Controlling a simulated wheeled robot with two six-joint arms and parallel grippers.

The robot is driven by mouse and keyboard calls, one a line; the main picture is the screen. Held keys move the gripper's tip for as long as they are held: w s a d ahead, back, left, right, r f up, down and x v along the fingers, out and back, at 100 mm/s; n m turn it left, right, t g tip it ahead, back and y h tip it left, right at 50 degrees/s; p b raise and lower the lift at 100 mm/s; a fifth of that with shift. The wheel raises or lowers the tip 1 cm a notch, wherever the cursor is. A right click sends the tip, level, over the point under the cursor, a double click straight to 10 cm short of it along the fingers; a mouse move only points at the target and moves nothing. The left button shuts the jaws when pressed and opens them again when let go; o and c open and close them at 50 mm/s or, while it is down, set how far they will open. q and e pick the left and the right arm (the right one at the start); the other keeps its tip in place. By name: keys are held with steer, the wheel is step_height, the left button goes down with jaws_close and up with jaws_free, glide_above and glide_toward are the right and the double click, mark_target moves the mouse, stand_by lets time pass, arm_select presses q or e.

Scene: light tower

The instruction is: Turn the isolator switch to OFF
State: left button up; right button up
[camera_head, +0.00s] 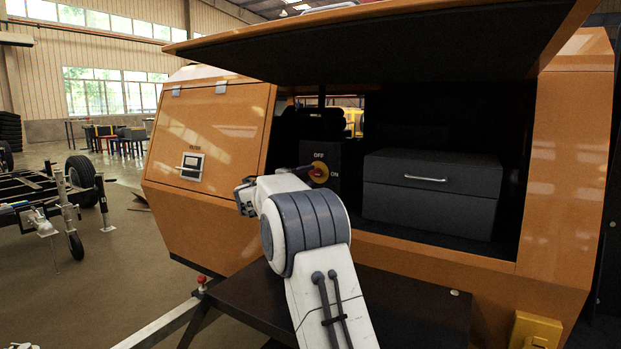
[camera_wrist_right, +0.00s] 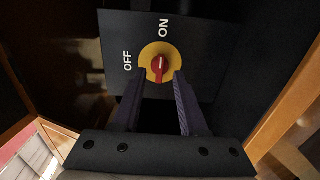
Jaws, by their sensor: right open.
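The isolator switch (camera_head: 322,171) has a red handle on a yellow disc, on a dark panel inside the orange light tower cabinet. In the right wrist view the red handle (camera_wrist_right: 159,68) points towards ON, and OFF is printed to its left. My right gripper (camera_head: 303,169) reaches in from the front and partly hides the switch in the head view. In the right wrist view its two dark fingers (camera_wrist_right: 159,78) are open, with the tips on either side of the handle's lower end. Whether they touch it I cannot tell. My left gripper is not in view.
A grey drawer box (camera_head: 430,190) stands right of the switch panel. The raised cabinet lid (camera_head: 400,45) hangs above the opening. A dark table-like surface (camera_head: 410,305) lies below my arm.

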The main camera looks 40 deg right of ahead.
mark_target(316, 173)
steer(key=shift+x, duration=1.1)
jaws_close()
